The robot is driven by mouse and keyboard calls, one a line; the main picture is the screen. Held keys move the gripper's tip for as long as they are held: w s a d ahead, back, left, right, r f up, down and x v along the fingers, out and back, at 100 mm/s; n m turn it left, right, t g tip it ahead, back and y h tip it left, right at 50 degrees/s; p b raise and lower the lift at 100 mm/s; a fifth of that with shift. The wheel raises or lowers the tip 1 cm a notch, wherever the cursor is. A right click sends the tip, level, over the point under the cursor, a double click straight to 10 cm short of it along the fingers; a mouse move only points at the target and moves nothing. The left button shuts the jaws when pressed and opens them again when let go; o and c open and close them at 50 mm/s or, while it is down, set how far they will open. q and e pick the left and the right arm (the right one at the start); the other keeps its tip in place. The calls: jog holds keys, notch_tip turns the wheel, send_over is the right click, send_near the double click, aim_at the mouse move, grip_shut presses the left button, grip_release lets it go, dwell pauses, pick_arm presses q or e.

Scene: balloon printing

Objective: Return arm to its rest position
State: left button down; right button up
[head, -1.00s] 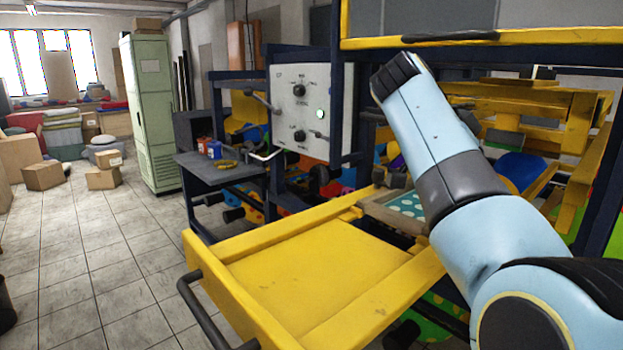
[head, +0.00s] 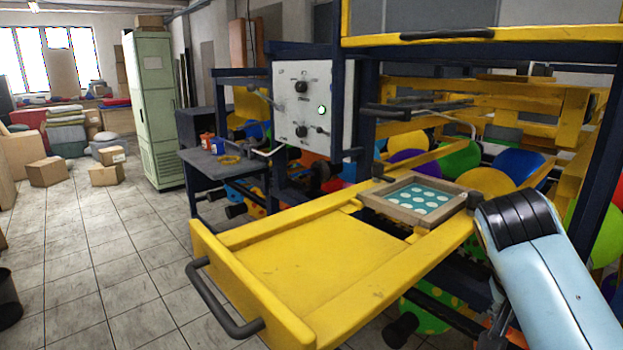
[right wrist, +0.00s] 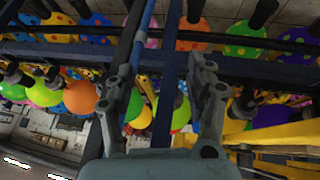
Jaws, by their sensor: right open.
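My right arm (head: 560,265) is at the lower right of the head view, its light-blue link and black joint beside the yellow machine's right rail. My right gripper (right wrist: 163,85) shows clearly in the right wrist view, with its two grey fingers apart and nothing between them. Dark bars and colourful balloons lie beyond the fingers. In the head view the gripper is mostly hidden behind the arm or cut off by the frame. My left arm and gripper are not in view.
The yellow drawer (head: 310,265) with its dark handle (head: 215,305) sticks out in front. A framed dotted screen (head: 425,200) rests on its rear. A control panel (head: 312,105) and side table (head: 215,163) stand behind. Tiled floor on the left is open.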

jog(key=s+a+f+n+t+y, duration=0.1)
jog(key=s+a+n+y, duration=0.1)
jog(key=s+n, duration=0.65)
jog(key=s+a+n+t+y, duration=0.1)
jog(key=s+a+n+y, duration=0.15)
jog(key=s, duration=1.05)
notch_tip(320, 180, down, 34)
jog(key=s+d+g+b, duration=0.1)
jog(key=d+g+b, duration=0.15)
jog(key=b, duration=0.65)
pick_arm(q)
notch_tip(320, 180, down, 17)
jog(key=b, duration=0.8)
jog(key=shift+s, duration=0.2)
pick_arm(e)
jog(key=s+f, duration=1)
jog(key=f, duration=0.3)
jog(key=s+d+f, duration=0.1)
jog(key=s+f, duration=0.8)
jog(key=f, duration=0.4)
jog(key=shift+s+d+m+g, duration=0.2)
jog(key=shift+s+m+g, duration=0.1)
jog(key=shift+s+g, duration=0.1)
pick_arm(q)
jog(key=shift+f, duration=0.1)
pick_arm(e)
jog(key=shift+f, duration=0.1)
